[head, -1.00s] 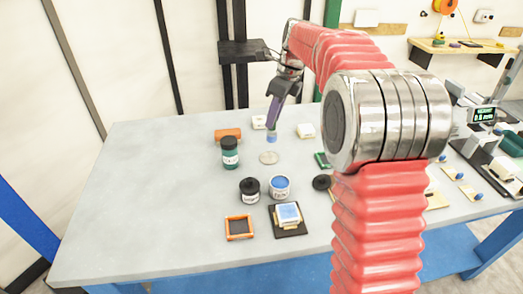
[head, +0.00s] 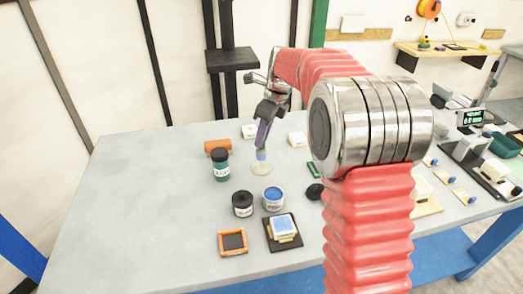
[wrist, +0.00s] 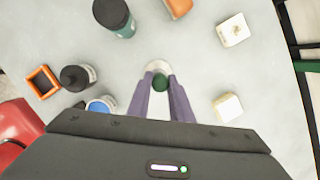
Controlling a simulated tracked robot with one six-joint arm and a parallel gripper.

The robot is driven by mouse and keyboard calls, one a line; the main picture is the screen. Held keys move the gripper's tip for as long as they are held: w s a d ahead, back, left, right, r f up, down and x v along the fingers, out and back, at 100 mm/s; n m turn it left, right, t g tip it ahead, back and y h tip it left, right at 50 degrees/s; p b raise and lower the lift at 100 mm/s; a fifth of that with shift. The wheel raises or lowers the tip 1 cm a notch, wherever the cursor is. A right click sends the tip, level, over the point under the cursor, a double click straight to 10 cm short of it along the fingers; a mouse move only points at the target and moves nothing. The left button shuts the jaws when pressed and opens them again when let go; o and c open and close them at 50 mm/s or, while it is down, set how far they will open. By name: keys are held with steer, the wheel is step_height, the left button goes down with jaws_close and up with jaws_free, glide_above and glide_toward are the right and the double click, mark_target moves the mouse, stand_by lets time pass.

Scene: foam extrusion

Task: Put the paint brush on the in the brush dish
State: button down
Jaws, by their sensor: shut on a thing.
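My gripper (head: 262,146) has purple fingers and points down, shut on the paint brush (head: 262,155). In the head view only the brush's blue lower part shows below the fingertips. In the wrist view, a green round end of the brush (wrist: 160,83) sits between the fingertips. The brush dish (head: 260,169) is a small pale round dish on the table. The brush tip is at the dish's far edge in the head view; I cannot tell whether it touches. In the wrist view the dish (wrist: 158,66) shows just beyond the fingertips, partly hidden by them.
A dark green jar (head: 221,165) stands left of the dish. A black-lidded jar (head: 242,204) and a blue paint jar (head: 273,198) stand in front. An orange roll (head: 218,147) and pale blocks (head: 297,139) lie nearby. The table's left side is clear.

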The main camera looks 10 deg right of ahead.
mark_target(262, 149)
steer(key=shift+f, duration=0.5)
steer(key=shift+f, duration=1.9)
steer(key=shift+f, duration=0.1)
steer(key=c, duration=1.6)
jaws_free()
steer(key=v, duration=1.2)
